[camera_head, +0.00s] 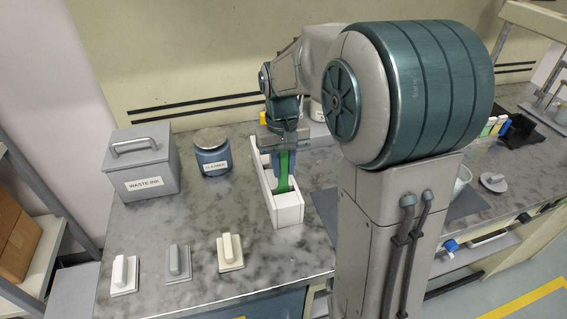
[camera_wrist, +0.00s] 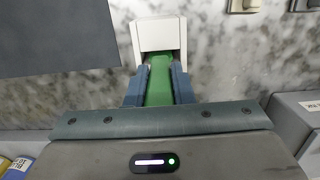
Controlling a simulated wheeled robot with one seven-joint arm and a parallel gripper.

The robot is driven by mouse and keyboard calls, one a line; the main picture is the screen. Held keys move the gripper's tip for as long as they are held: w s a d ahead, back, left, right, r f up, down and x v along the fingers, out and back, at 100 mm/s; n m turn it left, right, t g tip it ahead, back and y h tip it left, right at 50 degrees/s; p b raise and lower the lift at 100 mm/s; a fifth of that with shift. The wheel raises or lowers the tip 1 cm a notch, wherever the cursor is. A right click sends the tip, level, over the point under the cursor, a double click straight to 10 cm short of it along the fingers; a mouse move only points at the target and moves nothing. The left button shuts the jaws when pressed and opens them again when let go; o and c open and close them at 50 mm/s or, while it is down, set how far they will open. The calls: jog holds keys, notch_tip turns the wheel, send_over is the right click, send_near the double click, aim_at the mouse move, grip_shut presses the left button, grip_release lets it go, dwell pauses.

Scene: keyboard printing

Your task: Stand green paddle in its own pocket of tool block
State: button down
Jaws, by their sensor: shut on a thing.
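The green paddle (camera_head: 284,172) is held in my gripper (camera_head: 283,153), which is shut on it. It points down over the white tool block (camera_head: 288,212), with its lower end at or inside the block's opening. In the wrist view the green paddle (camera_wrist: 159,82) lies between the two blue-grey fingers of my gripper (camera_wrist: 159,78). The white block (camera_wrist: 160,33) shows just beyond the fingertips there. Whether the paddle rests on the pocket's floor is hidden.
A grey waste ink box (camera_head: 143,165) and a blue cleaner jar (camera_head: 212,155) stand left of the block. A white (camera_head: 124,274), a grey (camera_head: 178,263) and a cream (camera_head: 229,252) handled block lie in front. A dark mat (camera_head: 326,212) lies right of the block.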

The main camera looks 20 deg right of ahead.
jog(key=shift+f, duration=0.1)
jog(key=c, duration=1.2)
grip_release()
jog(key=shift+o, duration=0.2)
jog(key=shift+r+p, duration=2.85)
jog(key=shift+r, duration=0.7)
jog(key=s+r+t, duration=0.2)
jog(key=s+t, duration=0.2)
jog(key=s, duration=1.2)
jog(key=shift+s+t, duration=0.35)
jog(key=shift+t, duration=0.05)
